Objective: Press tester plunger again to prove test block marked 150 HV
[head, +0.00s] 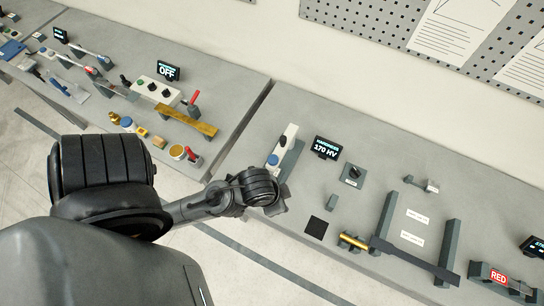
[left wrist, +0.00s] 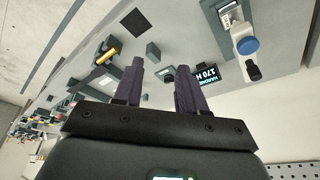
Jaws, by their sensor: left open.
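A light-coloured device (head: 291,132) with a blue round cap (head: 272,160) and a black knob (head: 283,140) stands near the table's left end; its blue cap also shows in the left wrist view (left wrist: 247,46). A black display (head: 326,148) beside it reads 170 HV. A small grey block (head: 331,202) stands on the table; I cannot read any 150 HV mark. My left gripper (head: 279,206) is near the front edge, below the device in the picture. In the left wrist view its fingers (left wrist: 160,72) are apart and empty. My right gripper is not seen.
A black square pad (head: 316,227) lies near the front edge. A brass cylinder (head: 353,241), a dark box with a knob (head: 353,174) and grey bars (head: 446,250) stand to the right. A gap separates this table from the cluttered left table (head: 232,100).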

